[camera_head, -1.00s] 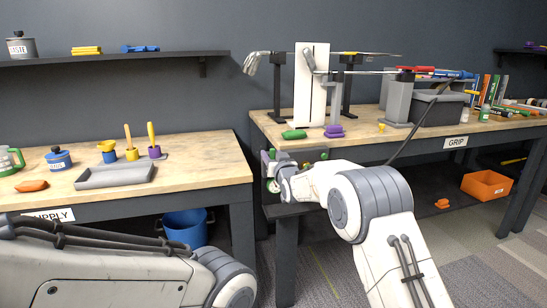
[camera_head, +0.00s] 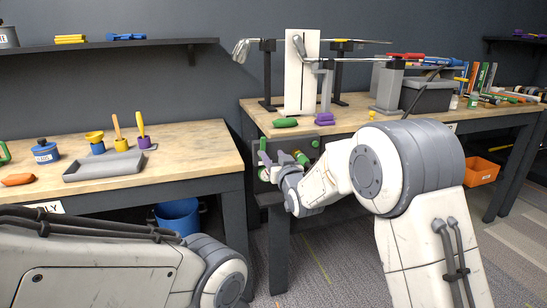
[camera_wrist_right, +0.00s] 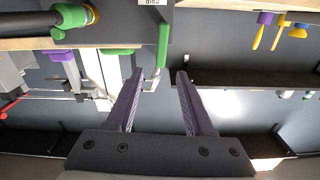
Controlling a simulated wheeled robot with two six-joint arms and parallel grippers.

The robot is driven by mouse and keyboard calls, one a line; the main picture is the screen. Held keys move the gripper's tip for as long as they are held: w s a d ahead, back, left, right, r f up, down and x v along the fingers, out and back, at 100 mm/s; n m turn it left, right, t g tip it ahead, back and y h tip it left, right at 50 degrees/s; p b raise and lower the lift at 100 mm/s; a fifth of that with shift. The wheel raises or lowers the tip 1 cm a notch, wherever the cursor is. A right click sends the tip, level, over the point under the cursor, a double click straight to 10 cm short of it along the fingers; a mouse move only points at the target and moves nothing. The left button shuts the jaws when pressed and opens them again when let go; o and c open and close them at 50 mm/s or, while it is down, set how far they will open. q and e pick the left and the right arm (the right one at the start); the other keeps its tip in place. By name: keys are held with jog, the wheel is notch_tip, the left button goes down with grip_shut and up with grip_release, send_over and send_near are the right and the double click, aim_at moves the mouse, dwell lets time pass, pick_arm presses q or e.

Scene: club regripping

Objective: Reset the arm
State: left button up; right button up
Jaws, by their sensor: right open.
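My right gripper (camera_head: 268,160) is open and empty at the left front corner of the right-hand bench (camera_head: 258,108). Its two purple-grey fingers stand apart in the right wrist view (camera_wrist_right: 160,76), with nothing between them. A dark panel with green parts (camera_head: 300,157) is just behind and beside the gripper; I cannot tell whether they touch. My right arm comes up from the lower right, bent at a large grey joint. My left arm lies across the lower left of the head view; its gripper is not shown.
The left bench holds a grey tray (camera_head: 104,167). A blue bucket (camera_head: 178,215) stands under it. An orange bin (camera_head: 482,171) sits below the right bench.

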jog(key=s+a+f+n+g+h, duration=0.15)
jog(key=s+f+g, duration=0.3)
jog(key=s, duration=0.75)
jog(key=s+a+f+n+g, duration=0.15)
jog(key=s+f+g, duration=0.35)
jog(key=s, duration=0.7)
jog(key=s+d+f+n+g+h, duration=0.15)
jog(key=s+d+g, duration=0.25)
jog(key=s, duration=0.9)
jog(key=s+d+f+g+h, duration=0.2)
jog(key=s+d+g, duration=0.2)
jog(key=s, duration=0.8)
notch_tip(320, 180, up, 26)
jog(key=p, duration=2.5)
jog(key=shift+w, duration=0.35)
